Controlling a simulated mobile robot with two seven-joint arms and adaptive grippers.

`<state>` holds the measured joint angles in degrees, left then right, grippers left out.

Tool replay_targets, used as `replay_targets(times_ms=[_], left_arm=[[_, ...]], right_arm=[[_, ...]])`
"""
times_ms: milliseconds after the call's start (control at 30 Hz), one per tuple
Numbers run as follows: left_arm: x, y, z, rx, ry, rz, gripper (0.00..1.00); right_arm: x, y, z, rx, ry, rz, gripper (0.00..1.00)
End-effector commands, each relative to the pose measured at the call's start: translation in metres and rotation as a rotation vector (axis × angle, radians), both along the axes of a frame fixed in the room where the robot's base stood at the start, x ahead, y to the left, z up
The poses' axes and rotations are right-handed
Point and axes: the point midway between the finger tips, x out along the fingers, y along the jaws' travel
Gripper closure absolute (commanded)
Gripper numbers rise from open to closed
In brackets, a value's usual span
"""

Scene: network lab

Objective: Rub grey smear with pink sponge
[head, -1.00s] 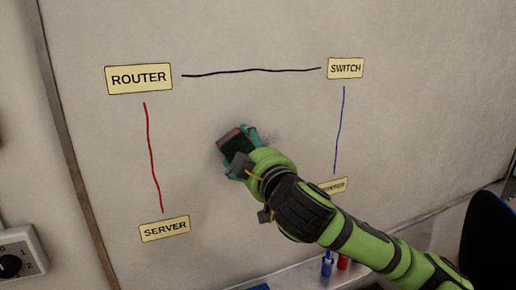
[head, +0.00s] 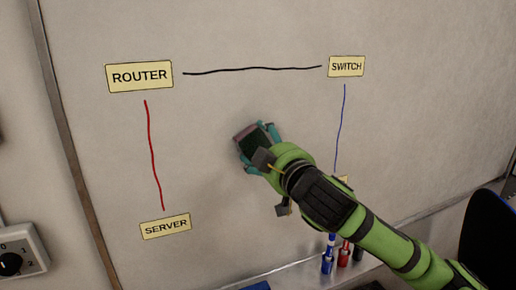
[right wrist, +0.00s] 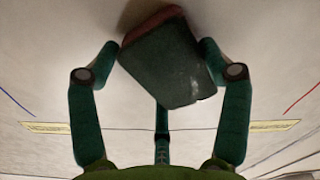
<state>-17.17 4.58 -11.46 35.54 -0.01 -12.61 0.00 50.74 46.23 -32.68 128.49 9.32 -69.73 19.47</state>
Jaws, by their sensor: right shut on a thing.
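My right gripper (head: 258,141) is shut on the pink sponge (head: 243,133), against or very near the whiteboard (head: 230,205). In the right wrist view the sponge (right wrist: 165,62) sits tilted between the fingers, its dark green side towards the camera and a pink strip at its far edge. A pale fleck shows on the dark side. I see no grey smear now; the sponge and gripper cover part of the board, so I cannot tell whether any is behind them. My left gripper is not in view.
The board bears ROUTER (head: 139,76), SWITCH (head: 346,66) and SERVER (head: 165,226) labels, with black, red and blue lines (head: 340,125). My right arm mostly hides a fourth label. Markers (head: 343,254) stand at the tray (head: 290,276) below. A dark blue chair (head: 490,240) is at right.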

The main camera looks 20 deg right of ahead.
Motion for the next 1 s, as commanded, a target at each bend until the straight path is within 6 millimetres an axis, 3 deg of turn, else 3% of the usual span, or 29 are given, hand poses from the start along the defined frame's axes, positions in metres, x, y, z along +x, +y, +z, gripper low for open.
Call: replay_targets(times_ms=[200,1000], left_arm=[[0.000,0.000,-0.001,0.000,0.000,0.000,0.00],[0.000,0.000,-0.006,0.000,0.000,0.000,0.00]], right_arm=[[0.002,-0.024,-0.001,-0.001,0.002,-0.010,0.32],[0.004,-0.071,0.000,0.000,0.002,-0.008,0.32]])
